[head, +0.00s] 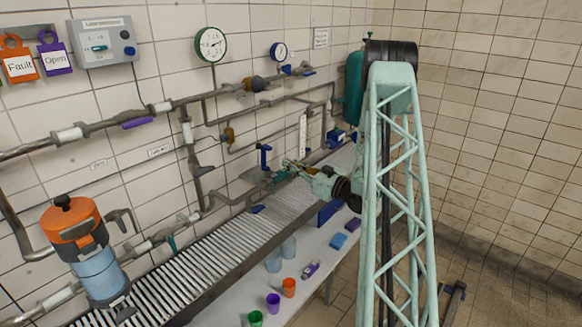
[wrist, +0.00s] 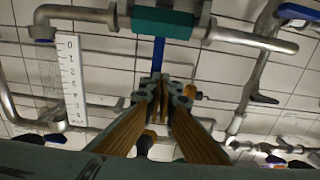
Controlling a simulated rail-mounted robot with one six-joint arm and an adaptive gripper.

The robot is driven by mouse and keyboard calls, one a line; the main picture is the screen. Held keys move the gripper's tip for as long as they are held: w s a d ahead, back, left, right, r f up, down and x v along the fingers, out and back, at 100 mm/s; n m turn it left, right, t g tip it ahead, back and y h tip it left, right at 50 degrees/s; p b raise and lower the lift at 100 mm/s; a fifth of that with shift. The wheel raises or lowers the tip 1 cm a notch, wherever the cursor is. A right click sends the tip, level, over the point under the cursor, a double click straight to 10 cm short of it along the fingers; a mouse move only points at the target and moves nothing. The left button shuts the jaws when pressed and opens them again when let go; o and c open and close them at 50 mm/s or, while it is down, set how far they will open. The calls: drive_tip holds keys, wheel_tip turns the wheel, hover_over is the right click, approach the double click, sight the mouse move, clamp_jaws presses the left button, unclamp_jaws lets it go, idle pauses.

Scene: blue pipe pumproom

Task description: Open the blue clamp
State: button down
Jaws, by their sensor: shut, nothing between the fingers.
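The blue clamp (head: 265,156) shows in the head view as an upright blue lever by the pipes along the wall, left of my gripper. In the wrist view a blue bar (wrist: 158,54), which looks like the same lever, runs from a teal block (wrist: 163,22) to my fingertips. My gripper (head: 287,163) points left toward the wall, close to the lever. Its fingers (wrist: 164,84) are together and empty. The fingertips cover one end of the bar in the wrist view, and I cannot tell whether they touch it.
Pipes (head: 180,101) with gauges and valves run along the tiled wall. A scale plate (wrist: 70,80) is left of my fingers in the wrist view. A slatted grating (head: 170,285) lies below. Several cups, including an orange one (head: 289,287), stand on the pale ledge in front.

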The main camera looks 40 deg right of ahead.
sight(263, 153)
drive_tip(key=shift+w+a+r+b, duration=0.1)
drive_tip(key=shift+w+a, duration=0.1)
drive_tip(key=shift+w, duration=1.65)
drive_tip(key=shift+w+a+r+b, duration=0.1)
drive_tip(key=shift+w+a, duration=0.1)
drive_tip(key=shift+w, duration=1.6)
drive_tip(key=shift+w+a+r+b, duration=0.1)
drive_tip(key=shift+w+a, duration=0.1)
drive_tip(key=shift+w, duration=1.65)
drive_tip(key=shift+w+a, duration=0.15)
drive_tip(key=shift+w, duration=0.1)
